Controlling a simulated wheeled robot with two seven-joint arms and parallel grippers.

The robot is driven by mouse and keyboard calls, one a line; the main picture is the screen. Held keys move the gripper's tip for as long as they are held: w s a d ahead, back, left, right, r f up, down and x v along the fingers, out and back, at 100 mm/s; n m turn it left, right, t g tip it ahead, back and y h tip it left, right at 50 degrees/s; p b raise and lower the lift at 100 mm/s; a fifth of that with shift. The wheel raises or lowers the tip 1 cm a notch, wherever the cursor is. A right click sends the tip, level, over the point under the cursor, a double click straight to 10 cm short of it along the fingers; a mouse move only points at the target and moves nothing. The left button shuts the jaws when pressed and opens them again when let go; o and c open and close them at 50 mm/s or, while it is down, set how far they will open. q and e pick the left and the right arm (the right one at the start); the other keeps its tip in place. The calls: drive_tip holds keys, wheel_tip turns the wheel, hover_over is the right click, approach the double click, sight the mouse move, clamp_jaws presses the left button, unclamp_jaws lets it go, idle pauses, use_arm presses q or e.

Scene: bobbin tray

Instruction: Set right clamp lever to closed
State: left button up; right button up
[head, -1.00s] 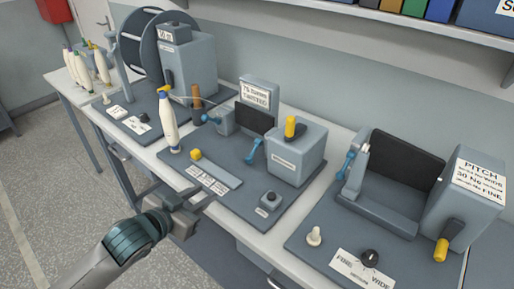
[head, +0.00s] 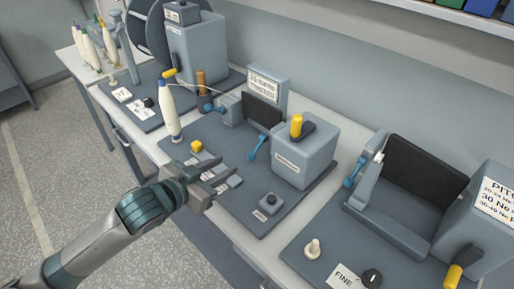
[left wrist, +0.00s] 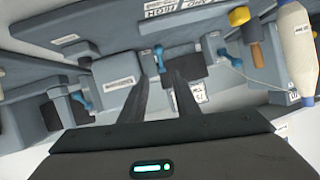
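The middle station has two blue clamp levers. The right clamp lever (head: 258,147) stands tilted beside the grey box with the yellow knob; the left clamp lever (head: 213,107) lies lower by the left block. In the left wrist view, which is upside down, the right lever (left wrist: 160,60) appears between and beyond my fingertips, and the left lever (left wrist: 229,58) is to its right. My left gripper (head: 222,176) is open and empty, over the front edge of the middle station, short of the right lever and apart from it. My right gripper is out of view.
The right station has another blue lever (head: 356,172). The floor at left is clear.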

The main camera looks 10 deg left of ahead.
sight(255, 150)
use_arm(q)
drive_tip(key=p+x, duration=0.3)
drive_tip(key=x, duration=1.4)
drive_tip(key=shift+w+f+p, duration=0.15)
drive_tip(key=shift+p, duration=0.25)
drive_tip(key=shift+w+f, duration=0.1)
drive_tip(key=shift+w, duration=0.05)
clamp_jaws()
